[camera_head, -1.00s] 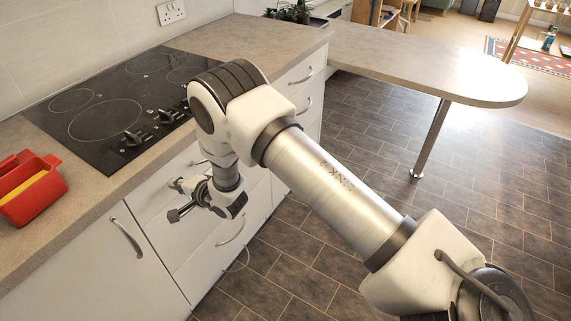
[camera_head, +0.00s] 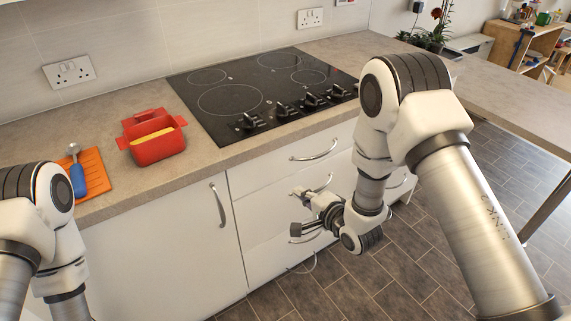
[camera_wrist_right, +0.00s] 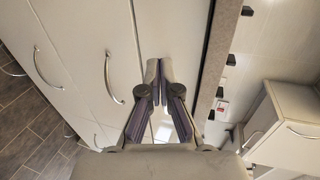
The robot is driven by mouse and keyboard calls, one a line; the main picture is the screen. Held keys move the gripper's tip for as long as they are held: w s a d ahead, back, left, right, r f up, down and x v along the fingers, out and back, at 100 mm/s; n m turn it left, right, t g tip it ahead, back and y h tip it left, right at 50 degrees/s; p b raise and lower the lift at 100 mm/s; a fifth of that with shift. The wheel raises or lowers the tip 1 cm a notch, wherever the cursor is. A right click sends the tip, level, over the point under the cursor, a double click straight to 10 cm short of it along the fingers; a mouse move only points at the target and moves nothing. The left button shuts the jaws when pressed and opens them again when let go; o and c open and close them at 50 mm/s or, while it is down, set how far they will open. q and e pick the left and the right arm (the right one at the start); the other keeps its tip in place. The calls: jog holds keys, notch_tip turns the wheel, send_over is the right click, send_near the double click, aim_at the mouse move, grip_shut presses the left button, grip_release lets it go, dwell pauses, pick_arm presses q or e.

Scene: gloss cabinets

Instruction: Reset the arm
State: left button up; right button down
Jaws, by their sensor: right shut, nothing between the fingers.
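My right arm comes in from the right in the head view and bends down in front of the white cabinets. My right gripper (camera_head: 306,208) hangs in front of the drawer fronts below the hob, pointing left. It is shut and empty. In the right wrist view its two fingers (camera_wrist_right: 161,72) lie close together, with pale cabinet fronts behind them. Whether the fingertips touch a drawer or handle I cannot tell. My left arm shows at the lower left of the head view, but its gripper is out of the picture.
The black hob (camera_head: 265,95) is set in the worktop (camera_head: 225,163). A red dish (camera_head: 153,138) with something yellow and an orange mat (camera_head: 97,172) with a blue-handled utensil (camera_head: 77,178) stand left. Drawer handles (camera_head: 314,151) stick out near the right arm. Dark floor is open.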

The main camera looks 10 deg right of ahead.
jog(key=s+d+f+n+g+h+p, duration=0.3)
jog(key=s+f+g, duration=0.4)
jog(key=s+f, duration=0.9)
jog(key=s+d+f+n+g+h, duration=0.1)
jog(key=s+d+n+g, duration=0.1)
jog(key=s+n, duration=0.3)
jog(key=s+d+n+g+h+b, duration=0.1)
jog(key=s+n+g, duration=0.3)
jog(key=s, duration=0.9)
jog(key=shift+d+f+n+g, duration=0.4)
jog(key=shift+d+n, duration=0.25)
jog(key=shift+n, duration=0.15)
